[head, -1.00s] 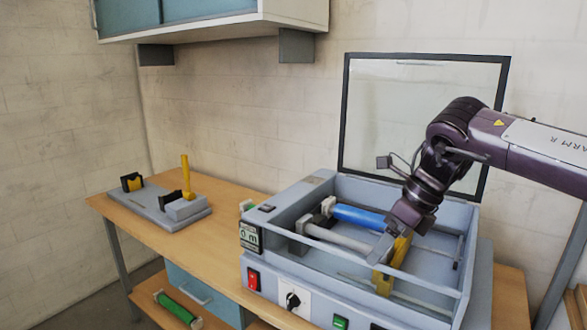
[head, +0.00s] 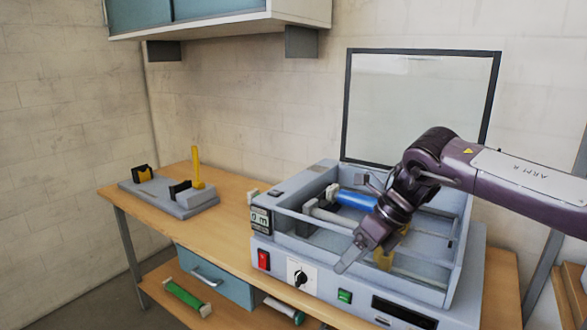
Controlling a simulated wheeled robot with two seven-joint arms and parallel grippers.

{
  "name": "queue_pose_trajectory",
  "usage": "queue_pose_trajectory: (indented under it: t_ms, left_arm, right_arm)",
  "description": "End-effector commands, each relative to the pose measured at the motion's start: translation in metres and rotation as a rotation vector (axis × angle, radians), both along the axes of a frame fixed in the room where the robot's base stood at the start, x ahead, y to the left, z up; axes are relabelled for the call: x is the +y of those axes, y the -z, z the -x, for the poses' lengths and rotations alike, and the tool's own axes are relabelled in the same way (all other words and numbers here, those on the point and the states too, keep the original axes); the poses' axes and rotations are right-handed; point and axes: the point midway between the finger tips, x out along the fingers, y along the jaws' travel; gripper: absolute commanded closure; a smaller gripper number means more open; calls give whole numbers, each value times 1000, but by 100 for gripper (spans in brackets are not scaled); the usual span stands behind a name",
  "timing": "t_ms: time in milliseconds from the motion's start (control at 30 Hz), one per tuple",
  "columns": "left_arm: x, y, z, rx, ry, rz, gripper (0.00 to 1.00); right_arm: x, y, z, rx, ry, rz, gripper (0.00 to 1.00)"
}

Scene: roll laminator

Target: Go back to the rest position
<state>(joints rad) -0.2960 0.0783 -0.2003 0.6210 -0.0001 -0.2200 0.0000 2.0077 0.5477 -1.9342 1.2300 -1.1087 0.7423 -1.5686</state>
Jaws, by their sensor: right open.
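My right gripper (head: 350,258) is open and empty, over the front part of the roll laminator (head: 462,285). Its fingers point down and left, above the front panel. A yellow part (head: 384,261) inside the laminator is partly hidden behind my right gripper. A blue roller (head: 357,198) and a grey roller (head: 330,215) lie inside the open frame. My left gripper is not in view.
A grey stand (head: 168,197) with a raised yellow lever (head: 196,168) sits on the left of the wooden table (head: 228,213). Green rollers (head: 186,298) lie on the lower shelf. A wall cabinet (head: 230,20) hangs above. The table between stand and laminator is clear.

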Motion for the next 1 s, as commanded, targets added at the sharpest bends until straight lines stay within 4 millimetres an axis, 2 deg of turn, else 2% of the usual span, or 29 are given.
queue_pose_trajectory:
  t_ms: [267,500,600,667,767,800,867,1000]
  left_arm:
    - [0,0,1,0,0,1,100]
    - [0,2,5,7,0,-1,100]
    - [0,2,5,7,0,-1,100]
    - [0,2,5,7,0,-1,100]
    - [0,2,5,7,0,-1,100]
    - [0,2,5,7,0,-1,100]
    - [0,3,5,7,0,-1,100]
    - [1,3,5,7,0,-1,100]
  right_arm:
    - [62,57,-15,85,113,-159,30]
    - [133,135,-31,284,406,-433,30]
    - [150,173,-36,402,584,-552,30]
    - [155,198,-39,480,705,-619,30]
    - [155,246,-40,620,928,-720,30]
    - [152,269,-38,679,1026,-755,30]
    - [142,305,-33,766,1183,-802,30]
    - [109,398,-5,962,1575,-881,30]
